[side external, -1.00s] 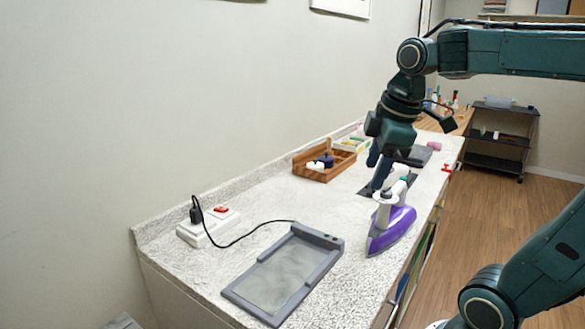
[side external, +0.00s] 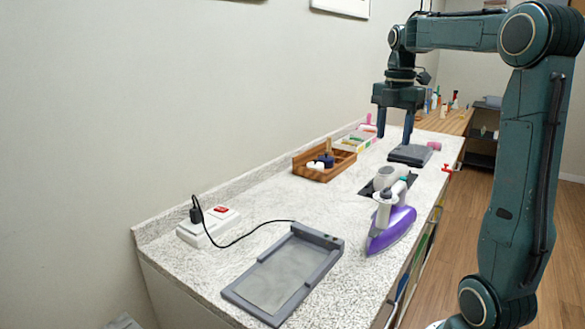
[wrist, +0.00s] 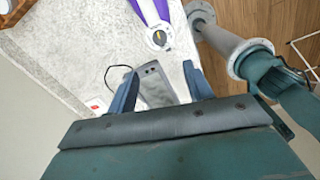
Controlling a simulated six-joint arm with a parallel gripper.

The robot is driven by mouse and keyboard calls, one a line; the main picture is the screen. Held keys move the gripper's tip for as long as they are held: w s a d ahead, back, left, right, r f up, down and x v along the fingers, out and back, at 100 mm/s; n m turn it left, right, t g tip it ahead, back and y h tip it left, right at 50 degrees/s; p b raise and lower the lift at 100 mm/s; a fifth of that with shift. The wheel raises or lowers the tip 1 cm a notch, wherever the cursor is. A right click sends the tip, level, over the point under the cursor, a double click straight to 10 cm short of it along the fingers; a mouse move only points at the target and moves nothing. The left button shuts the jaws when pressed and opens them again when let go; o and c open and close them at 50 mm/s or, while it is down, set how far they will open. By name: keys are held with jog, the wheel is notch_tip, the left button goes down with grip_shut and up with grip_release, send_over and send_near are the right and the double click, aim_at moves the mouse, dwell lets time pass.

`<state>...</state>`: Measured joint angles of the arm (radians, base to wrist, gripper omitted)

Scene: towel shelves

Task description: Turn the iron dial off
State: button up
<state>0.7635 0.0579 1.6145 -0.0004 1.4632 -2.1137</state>
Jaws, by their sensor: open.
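The purple and white iron (side external: 391,231) stands on the speckled counter, beside the grey iron base (side external: 277,283). The iron's round dial (wrist: 158,38) shows in the wrist view, pale with a dark centre and a small yellow mark. In the side view the dial is too small to read. My gripper (side external: 395,134) is open and empty, pointing down above the counter, behind and above the iron and apart from it. In the wrist view its two fingers (wrist: 161,95) are spread, with the iron base visible between them and the dial beyond.
A white socket strip (side external: 208,228) with a red switch and black cord sits at the wall side. A wooden box (side external: 324,160) with small items, a dark flat pad (side external: 410,154) and a grey-white cup-like object (side external: 384,178) lie farther back.

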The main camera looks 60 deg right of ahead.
aim_at(387, 188)
jog(key=shift+d, duration=0.25)
jog(key=shift+f, duration=0.15)
notch_tip(387, 188, down, 14)
jog(key=shift+r, duration=0.25)
dwell(0.5)
jog(key=c, duration=1)
